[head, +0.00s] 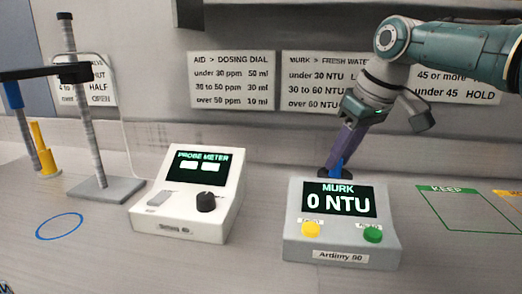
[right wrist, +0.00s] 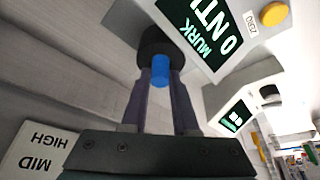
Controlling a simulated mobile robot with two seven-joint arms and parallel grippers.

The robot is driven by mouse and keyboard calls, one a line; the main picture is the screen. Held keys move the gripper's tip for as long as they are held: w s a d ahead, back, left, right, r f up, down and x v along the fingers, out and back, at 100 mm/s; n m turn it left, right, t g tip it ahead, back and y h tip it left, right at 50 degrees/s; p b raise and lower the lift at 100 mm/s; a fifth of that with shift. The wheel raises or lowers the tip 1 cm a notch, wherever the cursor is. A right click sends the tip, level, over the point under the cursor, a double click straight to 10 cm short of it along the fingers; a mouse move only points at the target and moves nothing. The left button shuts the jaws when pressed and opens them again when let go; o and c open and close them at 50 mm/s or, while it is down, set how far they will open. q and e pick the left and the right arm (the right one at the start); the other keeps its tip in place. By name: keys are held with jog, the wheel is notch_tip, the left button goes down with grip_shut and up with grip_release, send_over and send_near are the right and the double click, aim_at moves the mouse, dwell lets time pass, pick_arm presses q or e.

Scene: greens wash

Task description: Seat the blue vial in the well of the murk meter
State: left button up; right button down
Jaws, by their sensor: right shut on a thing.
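The murk meter (head: 343,224) is a grey box with a screen reading 0 NTU. Its black round well (head: 323,174) stands behind the screen, and the well also shows in the right wrist view (right wrist: 158,42). My right gripper (head: 340,160) comes down over the well from above, tilted, shut on the blue vial (head: 336,169). In the right wrist view the vial (right wrist: 160,70) shows between the fingertips, with its far end at the black well. How deep it sits is hidden. My left gripper is in neither view.
A white probe meter (head: 188,195) stands left of the murk meter. Further left are a stand (head: 104,188) and a yellow cylinder (head: 43,150). A green KEEP outline (head: 462,225) lies to the right. The wall is close behind.

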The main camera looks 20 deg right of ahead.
jog(key=shift+f, duration=0.1)
jog(key=shift+f, duration=0.15)
jog(key=c, duration=0.7)
grip_release()
jog(key=shift+s+r, duration=0.1)
jog(key=shift+r, duration=0.6)
jog(key=p+v, duration=0.2)
jog(key=v, duration=0.9)
jog(key=shift+r, duration=0.1)
